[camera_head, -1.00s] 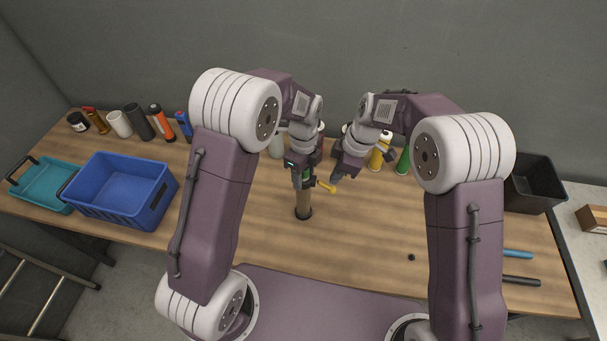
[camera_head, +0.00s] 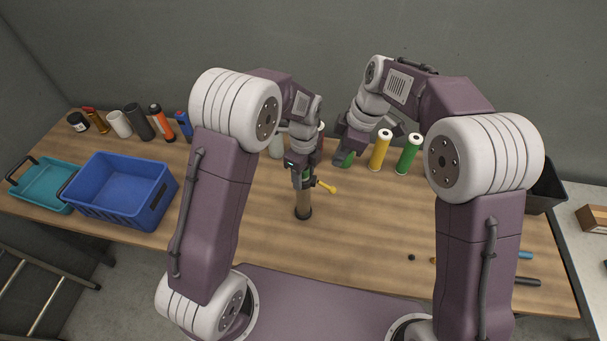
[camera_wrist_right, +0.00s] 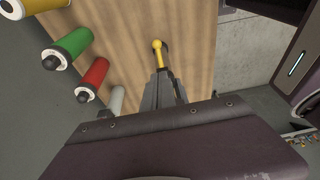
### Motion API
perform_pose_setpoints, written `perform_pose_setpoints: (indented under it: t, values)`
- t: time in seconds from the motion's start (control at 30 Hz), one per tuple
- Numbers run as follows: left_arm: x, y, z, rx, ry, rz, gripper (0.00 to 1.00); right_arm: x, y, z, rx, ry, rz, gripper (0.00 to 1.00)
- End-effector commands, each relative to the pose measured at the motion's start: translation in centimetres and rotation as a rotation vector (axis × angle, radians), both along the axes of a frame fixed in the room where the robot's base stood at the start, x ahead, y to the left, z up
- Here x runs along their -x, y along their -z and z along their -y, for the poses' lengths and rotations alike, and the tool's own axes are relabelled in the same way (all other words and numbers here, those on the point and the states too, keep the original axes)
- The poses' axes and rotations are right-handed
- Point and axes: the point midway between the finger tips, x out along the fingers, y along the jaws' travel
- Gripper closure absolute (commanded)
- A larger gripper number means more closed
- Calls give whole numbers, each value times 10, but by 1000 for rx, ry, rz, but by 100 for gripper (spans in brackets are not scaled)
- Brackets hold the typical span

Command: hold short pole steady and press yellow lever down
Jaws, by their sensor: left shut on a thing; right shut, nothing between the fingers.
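In the right wrist view the lever (camera_wrist_right: 158,50) shows just beyond the dark fingers; the gap is hard to judge there.
A yellow canister (camera_head: 380,151) and a green canister (camera_head: 408,154) stand behind, right of my right gripper. A blue crate (camera_head: 118,213) and a teal tray (camera_head: 37,207) sit at the left. A black bin (camera_head: 546,200) is at the right. The table right of the pole is largely clear.

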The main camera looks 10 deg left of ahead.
Motion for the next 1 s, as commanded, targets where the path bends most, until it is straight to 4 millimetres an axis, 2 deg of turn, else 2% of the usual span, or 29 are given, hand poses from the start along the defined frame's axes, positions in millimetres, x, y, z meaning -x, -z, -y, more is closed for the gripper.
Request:
perform_pose_setpoints:
  t: [0.23, 0.77, 1.0]
  values:
    - [-1, 0, 0, 1, 0, 2, 100, -1, 0, 6, 0, 2, 0, 100]
    - [0, 0, 0, 0, 0, 1, 100, -3, 0, 56, 0, 2, 1, 100]
    - [0, 0, 0, 0, 0, 1, 100, -3, 0, 60, 0, 0, 1, 100]
